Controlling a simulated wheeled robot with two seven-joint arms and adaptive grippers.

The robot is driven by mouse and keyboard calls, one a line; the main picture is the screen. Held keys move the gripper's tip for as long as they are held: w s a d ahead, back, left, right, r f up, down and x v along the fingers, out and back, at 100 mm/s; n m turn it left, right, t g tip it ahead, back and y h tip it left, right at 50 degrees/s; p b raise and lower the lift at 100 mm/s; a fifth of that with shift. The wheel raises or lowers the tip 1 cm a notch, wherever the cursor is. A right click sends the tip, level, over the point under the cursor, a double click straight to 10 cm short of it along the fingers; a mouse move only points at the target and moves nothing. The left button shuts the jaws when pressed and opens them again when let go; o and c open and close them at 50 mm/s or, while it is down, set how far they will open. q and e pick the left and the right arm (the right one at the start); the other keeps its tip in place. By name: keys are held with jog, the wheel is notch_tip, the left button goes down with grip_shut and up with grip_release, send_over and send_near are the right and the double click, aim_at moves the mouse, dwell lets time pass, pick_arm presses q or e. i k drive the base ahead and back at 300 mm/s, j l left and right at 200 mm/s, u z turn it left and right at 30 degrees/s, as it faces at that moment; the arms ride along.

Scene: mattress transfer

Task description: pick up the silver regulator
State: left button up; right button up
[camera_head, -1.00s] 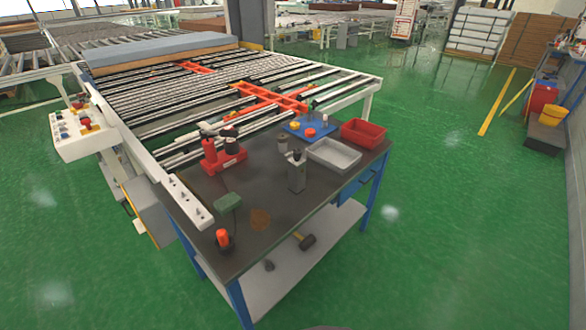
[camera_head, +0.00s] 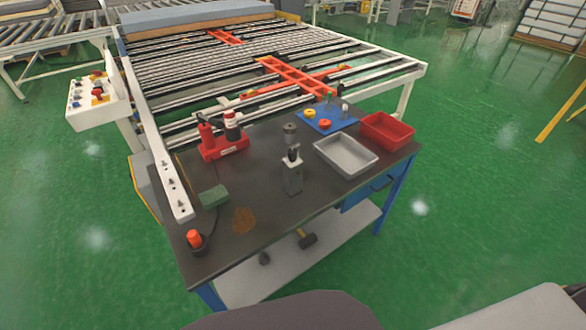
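A small silver-grey cylindrical thing (camera_head: 290,133) stands upright on the dark workbench (camera_head: 265,185), behind a grey metal holder (camera_head: 292,176) with dark items in its top. It may be the silver regulator, but it is too small to be sure. Small metallic pieces (camera_head: 345,111) also stand on a blue mat (camera_head: 327,122) beside a yellow and a red round part. Neither of my grippers is in view. Only pale and dark parts of my own body show along the bottom edge.
A grey tray (camera_head: 346,168) and a red bin (camera_head: 387,131) stand at the bench's right. A red holder with bottles (camera_head: 224,148), a green block (camera_head: 214,196) and an orange-topped item (camera_head: 195,240) stand at the left. A roller conveyor (camera_head: 200,75) adjoins behind. The bench's front middle is mostly clear.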

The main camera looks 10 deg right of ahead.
aim_at(292, 172)
jog(key=i+l+u, duration=0.25)
jog(key=l, duration=0.35)
jog(key=l+u, duration=0.25)
jog(key=l, duration=0.3)
jog(key=l+u, duration=0.2)
jog(key=l, duration=0.45)
